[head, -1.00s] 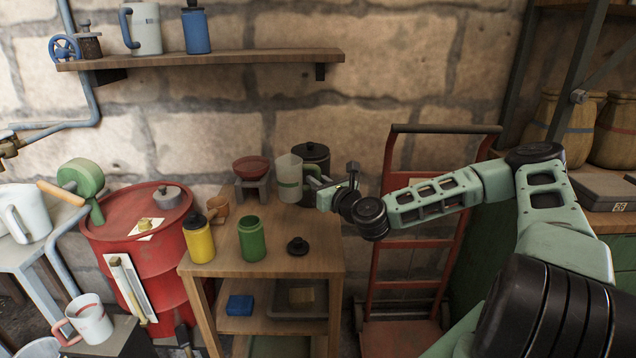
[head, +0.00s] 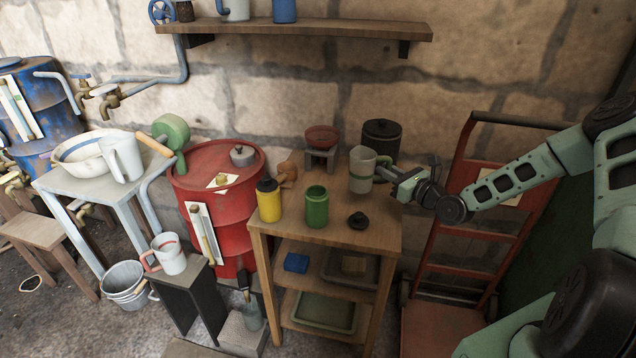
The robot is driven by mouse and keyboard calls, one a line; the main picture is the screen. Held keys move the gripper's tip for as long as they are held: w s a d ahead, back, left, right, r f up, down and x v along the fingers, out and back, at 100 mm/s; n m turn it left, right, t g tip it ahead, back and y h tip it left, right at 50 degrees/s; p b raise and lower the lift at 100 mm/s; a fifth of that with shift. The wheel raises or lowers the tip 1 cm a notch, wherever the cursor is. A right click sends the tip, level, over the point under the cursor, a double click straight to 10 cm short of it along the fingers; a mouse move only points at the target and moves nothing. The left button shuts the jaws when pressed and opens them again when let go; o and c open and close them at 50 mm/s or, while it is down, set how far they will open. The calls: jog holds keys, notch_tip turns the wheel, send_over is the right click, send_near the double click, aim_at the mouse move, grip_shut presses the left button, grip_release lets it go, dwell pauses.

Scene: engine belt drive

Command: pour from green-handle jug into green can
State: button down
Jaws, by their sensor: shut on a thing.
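The jug with the green handle (head: 361,170) is pale with a green band and stands upright at the right of the wooden shelf table's top. My gripper (head: 391,176) is shut on its handle from the right. I cannot tell whether the jug's base touches the table or is just above it. The green can (head: 317,208) stands open and upright on the same table, to the left and nearer the front.
A yellow can (head: 269,202) stands left of the green can. A black pot (head: 382,141) is behind the jug, and a red-topped scale (head: 321,144) is at the back. A red drum (head: 226,210) stands left of the table, a red hand truck (head: 486,200) to the right.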

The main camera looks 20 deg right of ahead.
aim_at(374, 166)
jog(key=shift+s+d+f+n+g+y+p, duration=0.2)
jog(key=shift+s+f+n+g+y+p, duration=0.25)
jog(key=shift+y, duration=0.35)
jog(key=shift+s+d+f+n+g+y+p, duration=0.25)
jog(key=shift+s+f+n+y, duration=0.3)
jog(key=shift+y, duration=0.25)
jog(key=shift+w+a+r, duration=0.1)
jog(key=shift+a+r, duration=0.05)
jog(key=shift+r, duration=0.05)
jog(key=a+r+n+g+h+p, duration=0.1)
jog(key=a+r+n+p, duration=0.1)
jog(key=p, duration=0.2)
jog(key=a+r+n+g+h+p, duration=0.1)
jog(key=a+r+n+p, duration=0.1)
jog(key=p, duration=0.3)
jog(key=shift+w+a+r+n+h, duration=0.1)
jog(key=shift+a+r+n+h, duration=0.15)
jog(key=shift+r+n, duration=0.2)
jog(key=shift+a+r+n+g+h+p, duration=0.15)
jog(key=shift+a+n+g+h+p, duration=0.1)
jog(key=shift+a+g+p, duration=0.25)
jog(key=shift+w+a+r+n+g+h+p, duration=0.1)
jog(key=shift+a+r+n+h+p, duration=0.3)
jog(key=shift+r+p, duration=0.35)
jog(key=shift+s+a+r+n+g+h+p, duration=0.1)
jog(key=shift+a+r+n+h+p, duration=0.3)
jog(key=shift+r+p, duration=0.25)
jog(key=shift+w+a+r+n+g+h+p, duration=0.1)
jog(key=shift+a+r+n+h+p, duration=0.3)
jog(key=shift+r+p, duration=0.35)
